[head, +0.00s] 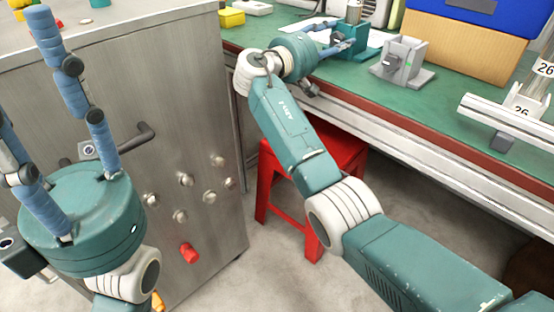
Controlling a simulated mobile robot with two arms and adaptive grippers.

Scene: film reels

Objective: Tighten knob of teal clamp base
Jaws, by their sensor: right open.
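The teal clamp base (362,52) stands on the green workbench top near its front edge, with an upright metallic part (354,12) above it. My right gripper (340,36) reaches in from the left with its fingers open around the near-left side of the base. Its fingers cover part of the base, and I cannot make out the knob or whether a finger touches it. My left gripper (28,80) is raised in front of the metal cabinet at the left. Its blue fingers are spread, with nothing between them.
A grey clamp base (404,60) stands just right of the teal one. A cardboard box (460,47) with a blue bin (510,14) is behind. A metal rail (510,118) lies at right. A red stool (345,150) is under the bench; the metal cabinet (150,60) is left.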

